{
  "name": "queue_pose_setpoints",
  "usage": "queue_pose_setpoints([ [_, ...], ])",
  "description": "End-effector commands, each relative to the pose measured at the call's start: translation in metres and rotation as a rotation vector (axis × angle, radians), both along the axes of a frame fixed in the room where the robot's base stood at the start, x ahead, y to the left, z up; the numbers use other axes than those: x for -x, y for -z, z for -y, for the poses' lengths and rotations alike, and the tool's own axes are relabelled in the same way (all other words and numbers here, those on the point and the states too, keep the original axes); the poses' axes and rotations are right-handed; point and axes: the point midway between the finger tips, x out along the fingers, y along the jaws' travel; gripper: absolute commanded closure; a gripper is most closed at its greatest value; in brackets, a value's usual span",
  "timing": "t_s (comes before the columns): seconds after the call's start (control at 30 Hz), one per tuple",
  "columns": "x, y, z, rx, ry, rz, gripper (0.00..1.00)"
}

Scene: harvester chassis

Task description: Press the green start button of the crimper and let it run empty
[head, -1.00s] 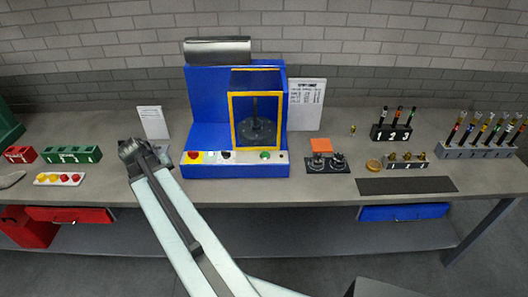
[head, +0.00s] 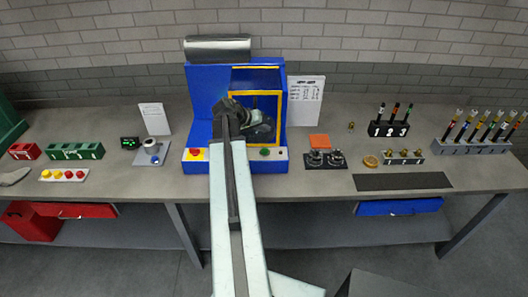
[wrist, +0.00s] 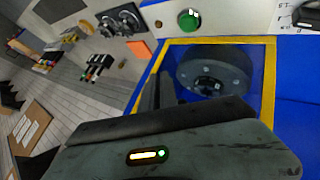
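The blue crimper (head: 200,112) stands at the middle of the bench with a yellow-framed opening (head: 281,105). Its green start button (head: 265,152) is on the white front panel, right of the middle. It also shows at the top of the wrist view (wrist: 188,19), apart from my gripper. My gripper (head: 262,126) is in front of the yellow-framed opening, above and close to the green button in the head view. In the wrist view its dark body fills the lower part, with the round crimping head (wrist: 213,72) beyond. Its fingertips are not clear.
A red button (head: 195,153) is on the panel's left side. Right of the crimper are an orange square (head: 319,141), a black plate with two dark round parts (head: 325,160) and a dark mat (head: 402,181). A grey fixture (head: 151,152) stands to the left.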

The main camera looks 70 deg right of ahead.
Motion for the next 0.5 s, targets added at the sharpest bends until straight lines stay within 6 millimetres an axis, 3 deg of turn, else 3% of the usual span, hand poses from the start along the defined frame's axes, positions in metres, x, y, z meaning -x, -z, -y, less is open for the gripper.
queue_pose_setpoints([
  [0.27,-0.001,0.005,0.001,0.003,-0.002,-0.001,1.0],
  [0.5,-0.001,0.033,0.0,0.002,-0.003,0.0,1.0],
])
